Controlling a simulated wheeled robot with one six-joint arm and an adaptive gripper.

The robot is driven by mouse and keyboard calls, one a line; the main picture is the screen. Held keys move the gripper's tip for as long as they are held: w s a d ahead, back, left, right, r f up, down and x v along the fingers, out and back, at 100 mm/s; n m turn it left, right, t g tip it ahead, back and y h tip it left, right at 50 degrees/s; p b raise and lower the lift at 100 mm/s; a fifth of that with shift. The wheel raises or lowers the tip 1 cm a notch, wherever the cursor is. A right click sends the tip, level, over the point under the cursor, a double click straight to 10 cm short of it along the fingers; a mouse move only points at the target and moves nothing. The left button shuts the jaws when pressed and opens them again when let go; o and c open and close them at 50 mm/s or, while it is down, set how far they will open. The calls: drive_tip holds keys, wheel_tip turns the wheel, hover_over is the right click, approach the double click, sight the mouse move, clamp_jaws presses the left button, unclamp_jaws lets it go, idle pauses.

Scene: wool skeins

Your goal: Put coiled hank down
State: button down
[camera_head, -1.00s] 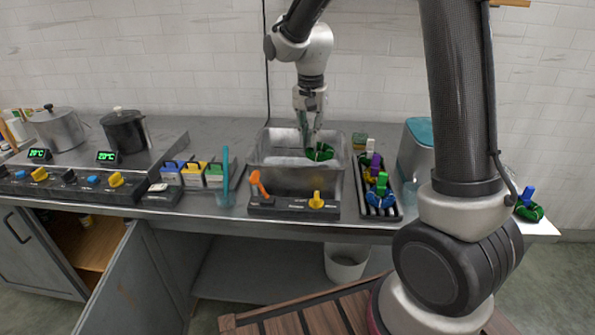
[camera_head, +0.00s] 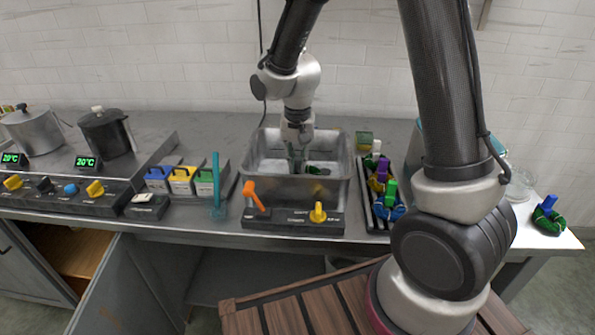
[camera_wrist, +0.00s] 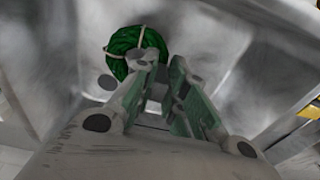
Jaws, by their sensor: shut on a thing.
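The green coiled hank (camera_wrist: 125,42) has pale ties around it and shows just beyond my fingertips in the wrist view. My gripper (camera_wrist: 162,66) is shut on it at one edge. In the head view, my gripper (camera_head: 298,165) reaches down into the metal basin (camera_head: 262,186), and the dark green hank (camera_head: 317,170) shows low inside the walls. I cannot tell whether the hank touches the basin floor.
A rack (camera_head: 369,217) of coloured hanks stands right of the basin. An orange lever (camera_head: 254,195) and a yellow knob (camera_head: 318,212) are in front. Small coloured boxes (camera_head: 181,180) and a teal stick (camera_head: 216,185) stand left.

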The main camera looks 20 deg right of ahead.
sight(297, 171)
drive_tip(key=shift+f, duration=1.6)
drive_tip(key=shift+f, duration=0.1)
drive_tip(key=c, duration=1.5)
unclamp_jaws()
drive_tip(key=shift+o, duration=0.2)
wheel_tip(297, 171, up, 12)
drive_tip(key=r, duration=0.1)
drive_tip(key=s+d+r+n+t, duration=0.1)
drive_tip(key=s+d+r, duration=0.2)
drive_tip(key=s+d, duration=0.2)
drive_tip(key=s+d+r+n+t, duration=0.1)
drive_tip(key=s+d+r, duration=0.3)
drive_tip(key=s, duration=0.6)
drive_tip(key=s+d+r+n+t, duration=0.1)
drive_tip(key=s+d+r+n, duration=0.1)
drive_tip(key=s+d+r, duration=0.2)
drive_tip(key=s+d, duration=0.2)
drive_tip(key=s, duration=0.1)
drive_tip(key=shift+s+t, duration=0.25)
drive_tip(key=shift+t, duration=0.05)
drive_tip(key=shift+r, duration=0.1)
